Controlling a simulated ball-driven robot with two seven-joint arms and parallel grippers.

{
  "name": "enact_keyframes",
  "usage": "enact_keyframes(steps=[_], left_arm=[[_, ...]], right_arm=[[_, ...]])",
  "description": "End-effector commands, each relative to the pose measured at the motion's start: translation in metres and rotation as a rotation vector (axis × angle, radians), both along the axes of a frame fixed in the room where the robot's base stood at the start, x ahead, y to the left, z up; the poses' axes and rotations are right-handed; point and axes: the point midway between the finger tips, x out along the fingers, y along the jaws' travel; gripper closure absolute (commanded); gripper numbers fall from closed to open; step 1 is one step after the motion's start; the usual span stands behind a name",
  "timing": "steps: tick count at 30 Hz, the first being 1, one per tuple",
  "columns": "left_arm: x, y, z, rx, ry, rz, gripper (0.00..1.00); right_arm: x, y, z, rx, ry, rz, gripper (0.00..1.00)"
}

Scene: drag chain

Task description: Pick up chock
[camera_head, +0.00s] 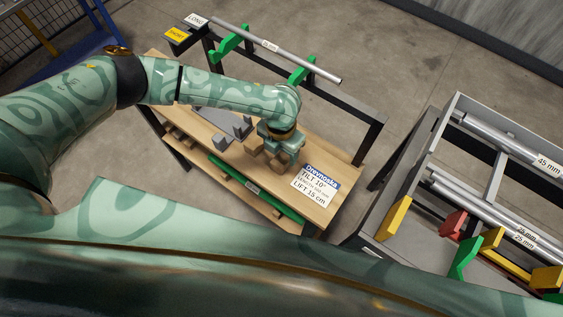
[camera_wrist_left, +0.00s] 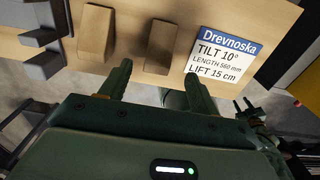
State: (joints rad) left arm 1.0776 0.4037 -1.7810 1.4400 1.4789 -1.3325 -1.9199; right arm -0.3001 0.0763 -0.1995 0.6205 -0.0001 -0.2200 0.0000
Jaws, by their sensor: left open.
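Two wooden chocks stand side by side on the wooden tabletop (camera_head: 325,160). In the left wrist view, the left chock (camera_wrist_left: 95,36) and the right chock (camera_wrist_left: 161,47) are plain tan blocks with sloped sides. My left gripper (camera_wrist_left: 156,82) is open and empty. Its two fingertips point toward the chocks, with the right chock lined up between them and the left chock just beyond the left fingertip. I cannot tell how far above the table the fingers are. In the head view, my left gripper (camera_head: 283,147) is over the chocks and partly hides them.
A grey bracket (camera_head: 222,125) lies left of the chocks. A white and blue label (camera_head: 315,184) lies to their right. Behind the table, a steel pipe (camera_head: 275,48) rests on green holders. A rack with pipes (camera_head: 490,135) stands at the right.

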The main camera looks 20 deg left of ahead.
Motion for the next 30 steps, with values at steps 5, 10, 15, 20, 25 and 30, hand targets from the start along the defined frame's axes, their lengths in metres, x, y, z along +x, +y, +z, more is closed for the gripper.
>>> enact_keyframes(steps=[5,10,15,20,25,30], left_arm=[[0.000,-0.001,-0.017,-0.002,0.001,0.001,0.38],[0.004,0.000,-0.041,0.000,0.000,0.000,0.38],[0.006,0.001,-0.065,-0.001,0.000,0.001,0.38],[0.006,0.001,-0.069,-0.001,-0.001,0.001,0.38],[0.006,0.001,-0.068,-0.001,-0.001,0.001,0.52],[0.006,0.001,-0.068,-0.001,-0.001,0.001,0.86]], right_arm=[[-0.001,0.001,-0.005,0.002,0.002,-0.001,0.64],[-0.002,0.001,-0.012,0.001,0.004,0.000,0.64],[-0.003,-0.001,-0.018,-0.001,0.006,0.001,0.64],[-0.003,-0.003,-0.018,-0.003,0.006,0.002,0.64],[-0.003,-0.004,-0.018,-0.006,0.007,0.003,0.64],[-0.003,-0.004,-0.018,-0.006,0.007,0.003,0.64]])
